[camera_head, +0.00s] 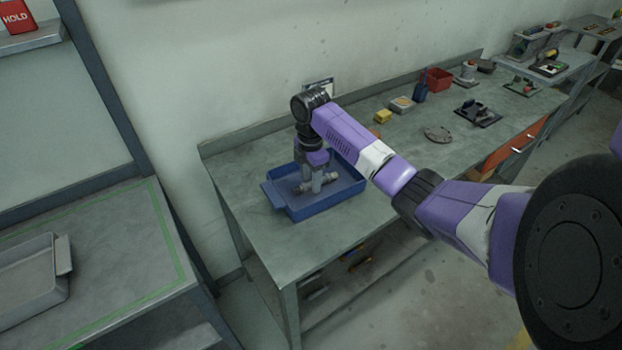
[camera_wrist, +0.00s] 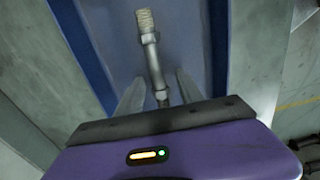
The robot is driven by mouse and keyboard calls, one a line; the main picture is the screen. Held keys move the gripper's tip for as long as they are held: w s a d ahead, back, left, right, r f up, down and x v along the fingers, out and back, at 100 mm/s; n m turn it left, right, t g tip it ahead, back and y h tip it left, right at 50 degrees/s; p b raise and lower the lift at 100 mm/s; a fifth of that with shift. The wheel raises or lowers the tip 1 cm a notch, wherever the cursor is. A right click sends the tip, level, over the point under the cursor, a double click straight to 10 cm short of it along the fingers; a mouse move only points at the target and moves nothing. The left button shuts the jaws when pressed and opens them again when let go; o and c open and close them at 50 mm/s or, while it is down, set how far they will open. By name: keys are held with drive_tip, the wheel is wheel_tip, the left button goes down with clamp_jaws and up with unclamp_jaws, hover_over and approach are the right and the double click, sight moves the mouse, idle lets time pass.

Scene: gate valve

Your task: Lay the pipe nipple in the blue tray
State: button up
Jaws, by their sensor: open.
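The blue tray (camera_head: 322,207) stands on the left end of the workbench. My gripper (camera_head: 314,189) points down inside the tray. The pipe nipple (camera_head: 331,177), a thin grey metal piece, shows beside my fingers, partly hidden by them. In the wrist view the pipe nipple (camera_wrist: 151,55) has a pale threaded end and lies over the blue floor of the tray (camera_wrist: 190,25). Its near end reaches between my two open fingers (camera_wrist: 160,95). I cannot tell whether the fingers touch it.
The workbench (camera_head: 250,165) has bare room around the tray. Further right are a yellow block (camera_head: 383,116), a round grey flange (camera_head: 438,133), a red bin (camera_head: 439,79) and a dark fixture (camera_head: 477,112). A grey tray (camera_head: 30,275) lies on the separate left table.

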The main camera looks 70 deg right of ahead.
drive_tip(key=shift+r+b, duration=0.65)
drive_tip(key=shift+r, duration=3.25)
